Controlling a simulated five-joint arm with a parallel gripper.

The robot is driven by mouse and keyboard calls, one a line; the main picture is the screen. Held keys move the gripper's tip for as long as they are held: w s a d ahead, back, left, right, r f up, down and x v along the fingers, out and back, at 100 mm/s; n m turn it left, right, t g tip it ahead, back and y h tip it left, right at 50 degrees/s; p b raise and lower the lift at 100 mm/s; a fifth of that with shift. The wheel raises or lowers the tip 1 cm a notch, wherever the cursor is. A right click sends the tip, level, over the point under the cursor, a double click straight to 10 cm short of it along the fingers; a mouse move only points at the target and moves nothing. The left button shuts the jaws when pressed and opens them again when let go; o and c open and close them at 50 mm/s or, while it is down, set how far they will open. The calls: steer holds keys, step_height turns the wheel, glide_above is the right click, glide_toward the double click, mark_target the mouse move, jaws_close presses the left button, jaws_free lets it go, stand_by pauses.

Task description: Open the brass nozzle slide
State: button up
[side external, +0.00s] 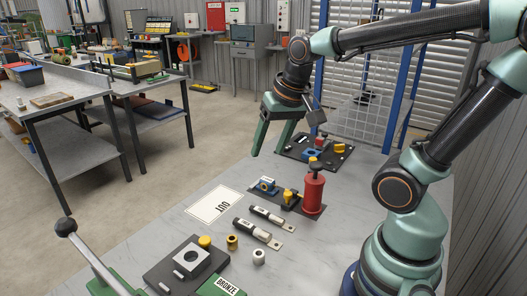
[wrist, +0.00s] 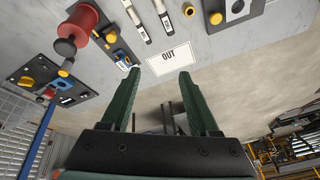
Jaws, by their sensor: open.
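I cannot tell for certain which part is the brass nozzle slide. A small yellow-brass piece (side external: 289,195) sits on a dark plate between a blue block (side external: 265,184) and a red cylinder (side external: 313,192) with a dark knob on top. In the wrist view, the blue block (wrist: 122,58), a yellow knob (wrist: 111,38) and the red cylinder (wrist: 80,22) lie at upper left. My gripper (side external: 269,152) is open and empty, raised above the far side of the table, beyond these parts. In the wrist view, my gripper (wrist: 159,73) has its fingers apart below the OUT card (wrist: 168,57).
A second black board (side external: 333,162) with yellow, blue and red parts lies at the table's far end. White-bodied tools (side external: 257,232), small rings (side external: 232,242) and a black block with a light square plate (side external: 192,259) are nearer the camera. The OUT card (side external: 205,207) lies flat and empty.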

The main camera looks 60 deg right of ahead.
steer(key=a+n, duration=0.1)
steer(key=s+a+r+n+t, duration=0.1)
steer(key=n, duration=0.1)
steer(key=a+n, duration=0.1)
steer(key=n, duration=0.1)
steer(key=shift+s+a+r, duration=0.15)
steer(key=shift+s+a, duration=0.1)
steer(key=shift+s, duration=0.1)
steer(key=shift+a+n+t, duration=0.1)
steer(key=shift+n+t, duration=0.2)
steer(key=shift+n, duration=0.1)
steer(key=c, duration=0.5)
jaws_close()
steer(key=n+g+y, duration=0.2)
steer(key=n+g, duration=0.7)
steer(key=n, duration=2.4)
glide_above(290, 196)
steer(key=w+d, duration=0.1)
steer(key=w, duration=0.1)
step_height(290, 196, down, 12)
steer(key=x, duration=0.9)
steer(key=shift+s+d, duration=0.2)
steer(key=shift+d, duration=0.1)
